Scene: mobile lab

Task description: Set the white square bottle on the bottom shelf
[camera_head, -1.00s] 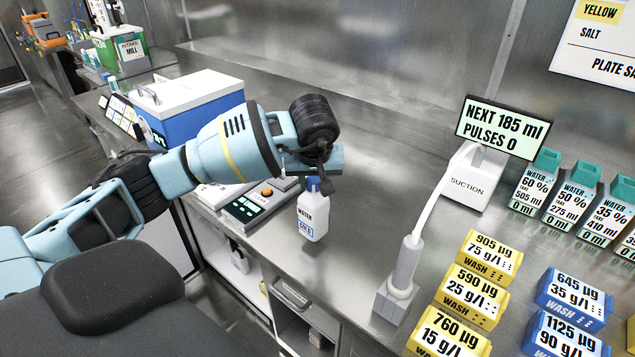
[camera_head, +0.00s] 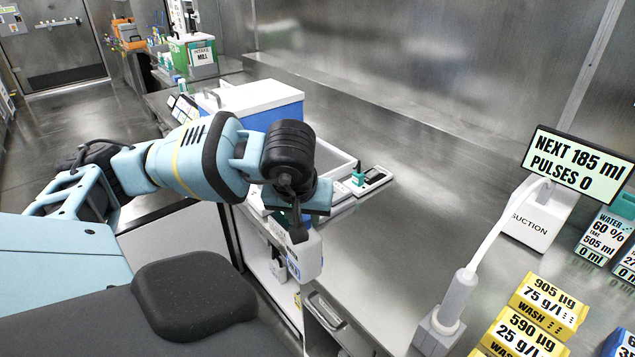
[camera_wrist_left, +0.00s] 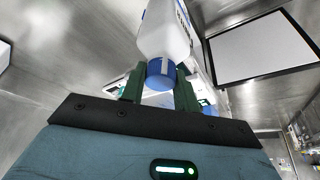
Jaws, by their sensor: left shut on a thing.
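The white square bottle (camera_head: 308,258) with a printed label hangs from my left gripper (camera_head: 291,213), in front of the counter's front edge. The gripper is shut on its blue cap (camera_wrist_left: 161,73). In the left wrist view the white body (camera_wrist_left: 165,32) extends beyond the green fingers. In the head view my gripper hides the bottle's top. The open shelf space (camera_head: 259,253) under the counter shows behind and left of the bottle, partly covered by my arm and the bottle. My right gripper is not in view.
A small container (camera_head: 279,268) stands in the shelf space. A drawer with a handle (camera_head: 327,310) is to its right. The counter's middle is clear.

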